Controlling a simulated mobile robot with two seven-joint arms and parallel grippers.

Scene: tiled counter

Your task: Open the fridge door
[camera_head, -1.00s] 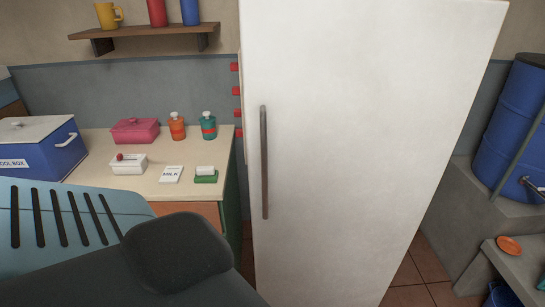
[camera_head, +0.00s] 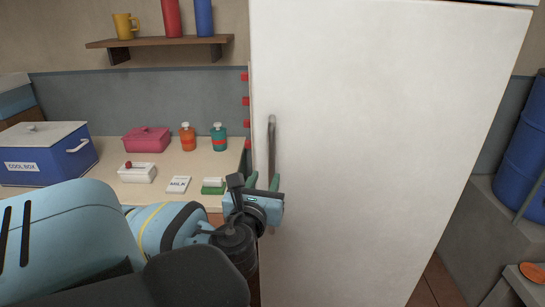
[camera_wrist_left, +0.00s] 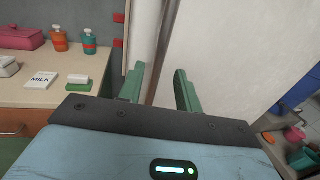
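The white fridge (camera_head: 380,130) stands upright with its door shut. Its long grey vertical handle (camera_head: 271,140) is near the door's left edge. My left gripper (camera_head: 264,183) is at the lower part of the handle. In the left wrist view, the green fingers of the left gripper (camera_wrist_left: 160,88) are spread apart. The handle (camera_wrist_left: 163,50) runs down between them, with a gap on the right side; contact on the left side cannot be told. My right gripper is not in view.
A counter (camera_head: 215,160) left of the fridge holds a blue cool box (camera_head: 45,155), a pink box (camera_head: 146,140), two bottles, a milk pack (camera_head: 178,185) and a green sponge. A wooden shelf (camera_head: 160,41) hangs above. A blue barrel (camera_head: 525,150) stands at right.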

